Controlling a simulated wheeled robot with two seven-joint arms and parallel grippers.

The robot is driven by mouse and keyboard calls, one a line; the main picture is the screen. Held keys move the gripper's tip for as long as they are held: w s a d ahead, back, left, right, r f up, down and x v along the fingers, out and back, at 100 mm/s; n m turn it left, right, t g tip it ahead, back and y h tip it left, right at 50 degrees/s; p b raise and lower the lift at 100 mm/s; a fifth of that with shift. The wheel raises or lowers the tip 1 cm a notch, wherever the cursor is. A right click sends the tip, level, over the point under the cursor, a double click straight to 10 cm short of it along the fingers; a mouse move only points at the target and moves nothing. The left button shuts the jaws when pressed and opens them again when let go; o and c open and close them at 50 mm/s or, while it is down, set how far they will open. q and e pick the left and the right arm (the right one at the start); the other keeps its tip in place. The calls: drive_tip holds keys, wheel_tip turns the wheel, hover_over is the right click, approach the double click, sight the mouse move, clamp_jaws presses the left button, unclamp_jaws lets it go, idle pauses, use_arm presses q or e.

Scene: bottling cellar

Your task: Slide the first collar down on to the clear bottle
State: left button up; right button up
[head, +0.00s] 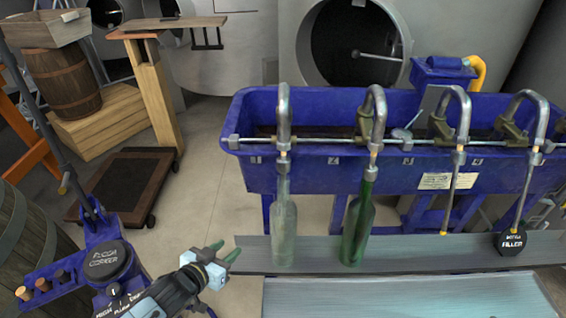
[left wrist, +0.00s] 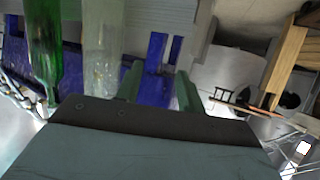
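The clear bottle (head: 284,232) stands upright on the grey shelf under the first spout (head: 284,105). The first collar (head: 283,167) is a small grey metal piece on that spout, at the top of the bottle neck; whether it touches the bottle I cannot tell. My left gripper (head: 222,252) is to the left of the clear bottle, low near its base, with green fingers apart and nothing between them. In the left wrist view the fingers (left wrist: 159,88) are also apart, and the clear bottle (left wrist: 105,50) is beyond and left of them. My right gripper is out of view.
A green bottle (head: 356,232) stands right of the clear one under the second spout. The blue trough (head: 310,178) and a metal rail (head: 330,141) run behind. A blue corker stand (head: 105,265) is at lower left.

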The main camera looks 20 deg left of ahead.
use_arm(q)
drive_tip(key=w+d+r+t+h, duration=0.2)
drive_tip(key=d+r+t, duration=0.1)
drive_tip(key=r, duration=1)
drive_tip(key=m+h, duration=0.2)
drive_tip(key=h, duration=0.1)
approach(279, 166)
drive_tip(key=shift+t, duration=0.4)
drive_tip(key=x, duration=1.1)
drive_tip(key=shift+s+d+f+b, duration=0.1)
drive_tip(key=shift+f+b, duration=0.2)
drive_tip(key=shift+f, duration=0.05)
drive_tip(key=shift+w+d, duration=0.1)
drive_tip(key=shift+w, duration=0.15)
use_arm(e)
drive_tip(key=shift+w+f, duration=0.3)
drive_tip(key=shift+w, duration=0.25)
use_arm(q)
drive_tip(key=shift+c, duration=0.5)
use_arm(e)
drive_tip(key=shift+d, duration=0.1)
use_arm(q)
drive_tip(key=shift+f, duration=0.1)
drive_tip(key=shift+c, duration=1.3)
